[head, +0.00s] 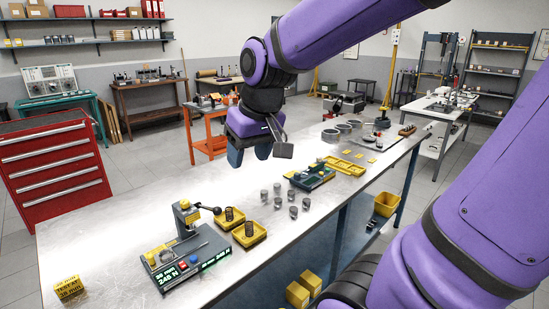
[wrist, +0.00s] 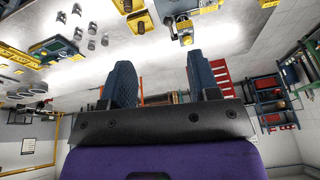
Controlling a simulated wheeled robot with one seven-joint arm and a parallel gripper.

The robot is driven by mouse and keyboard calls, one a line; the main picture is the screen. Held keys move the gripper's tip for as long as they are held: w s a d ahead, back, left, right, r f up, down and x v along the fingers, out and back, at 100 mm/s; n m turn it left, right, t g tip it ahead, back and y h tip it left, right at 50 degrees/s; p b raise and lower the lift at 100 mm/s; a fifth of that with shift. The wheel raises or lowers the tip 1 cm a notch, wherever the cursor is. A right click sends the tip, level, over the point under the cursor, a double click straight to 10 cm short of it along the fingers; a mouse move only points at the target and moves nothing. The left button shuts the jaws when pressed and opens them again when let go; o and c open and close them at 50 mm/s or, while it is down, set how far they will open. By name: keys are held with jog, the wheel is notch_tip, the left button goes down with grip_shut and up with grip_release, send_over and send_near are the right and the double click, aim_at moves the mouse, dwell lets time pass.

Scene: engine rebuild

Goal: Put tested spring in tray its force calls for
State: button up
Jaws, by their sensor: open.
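The spring tester (head: 190,248) stands near the left end of the bench. One dark spring (head: 249,229) stands in the nearer tray and another (head: 229,213) in the farther one. Tray labels are unreadable. My gripper (head: 250,153) is open and empty, high above the bench behind the trays. Its two spread fingers also show in the wrist view (wrist: 162,78).
A yellow block (head: 69,288) marked for 38 mm is at the bench's near left corner. The bench's back left is bare.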

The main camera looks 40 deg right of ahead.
jog(key=s+a+r+t, duration=0.1)
jog(key=s+a+r, duration=0.1)
jog(key=s, duration=0.8)
jog(key=shift+a+r+n+t, duration=0.15)
jog(key=shift+r+n+t, duration=0.15)
jog(key=shift+r+n, duration=0.15)
dwell(0.4)
